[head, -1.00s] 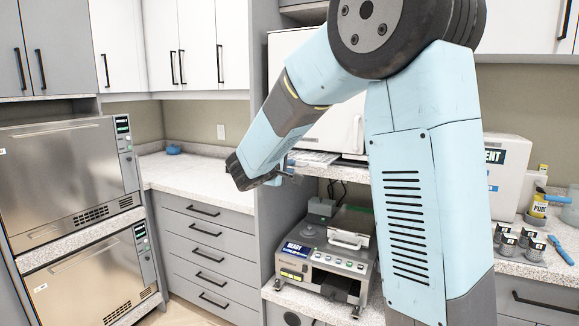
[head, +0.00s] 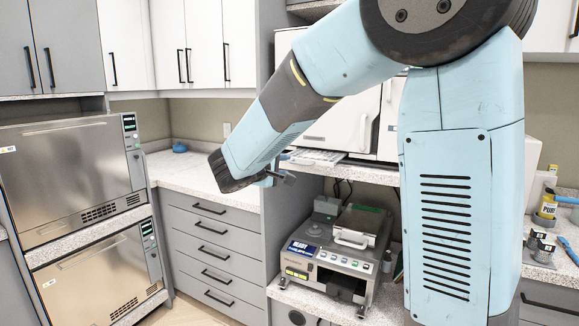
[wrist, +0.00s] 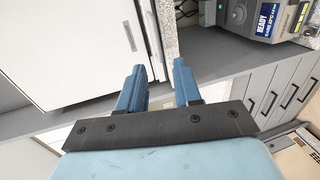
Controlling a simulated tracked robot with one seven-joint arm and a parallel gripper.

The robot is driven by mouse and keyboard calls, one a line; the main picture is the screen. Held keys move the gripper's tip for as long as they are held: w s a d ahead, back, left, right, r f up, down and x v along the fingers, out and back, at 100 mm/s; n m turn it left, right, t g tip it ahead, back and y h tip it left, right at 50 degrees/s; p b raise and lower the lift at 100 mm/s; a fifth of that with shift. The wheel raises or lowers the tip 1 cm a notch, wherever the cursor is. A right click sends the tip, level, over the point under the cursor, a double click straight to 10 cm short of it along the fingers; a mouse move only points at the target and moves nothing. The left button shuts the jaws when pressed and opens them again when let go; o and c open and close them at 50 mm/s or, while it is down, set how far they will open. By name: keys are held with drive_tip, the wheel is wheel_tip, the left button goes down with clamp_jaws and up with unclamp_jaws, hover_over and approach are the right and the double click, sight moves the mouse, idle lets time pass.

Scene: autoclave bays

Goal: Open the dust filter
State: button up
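I cannot pick out a part that is clearly the dust filter. A grey tabletop sterilizer (head: 330,262) with a lit "READY" display stands on the lower shelf right of centre; part of it also shows at the top of the wrist view (wrist: 262,22). My gripper (head: 282,179) is left of and above this machine in the head view, in front of the shelf edge, touching nothing that I can see. In the wrist view my gripper (wrist: 158,66) has two blue fingers standing apart with nothing between them.
Two stacked steel-fronted autoclaves (head: 75,165) stand at the left. A drawer cabinet (head: 212,240) and speckled counter (head: 185,172) are in the middle. A white cabinet-like unit (head: 340,120) is on the upper shelf. Small jars (head: 540,245) stand at the right, partly behind my arm.

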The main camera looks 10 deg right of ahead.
drive_tip(key=v, duration=0.6)
drive_tip(key=shift+s, duration=0.1)
drive_tip(key=s+d+f+m+g+y, duration=0.25)
drive_tip(key=s+d+m+g, duration=0.35)
drive_tip(key=s+d, duration=0.75)
drive_tip(key=s+f+m+y, duration=0.2)
drive_tip(key=s+y, duration=0.5)
drive_tip(key=s, duration=0.7)
drive_tip(key=shift+a+f+m+y, duration=0.35)
drive_tip(key=shift+a+m, duration=0.1)
drive_tip(key=shift+m, duration=0.45)
